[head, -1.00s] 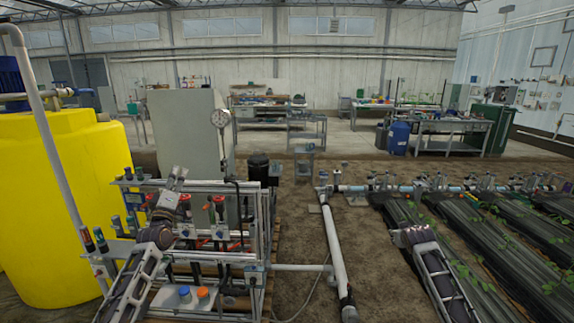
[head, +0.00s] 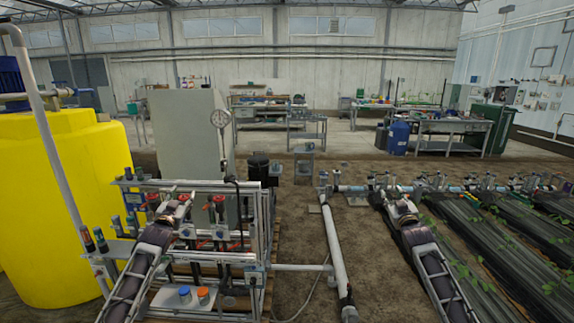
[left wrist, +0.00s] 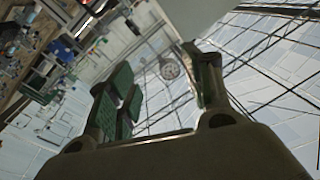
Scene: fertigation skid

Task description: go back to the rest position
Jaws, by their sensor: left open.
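My left gripper (head: 184,197) is in front of the skid's pipe rack in the head view, small and partly merged with the arm behind it. In the left wrist view its two fingers (left wrist: 160,95) stand apart with green pads, and nothing is held between them. My right arm comes up from the bottom right in the head view, and its end (head: 400,206) is above the soil beside the plant rows. The fingers of the right gripper cannot be made out.
The skid frame (head: 262,235) with red-handled valves stands close around my left arm. A yellow tank (head: 60,190) is at the left. A white pipe (head: 335,250) runs along the soil between my arms.

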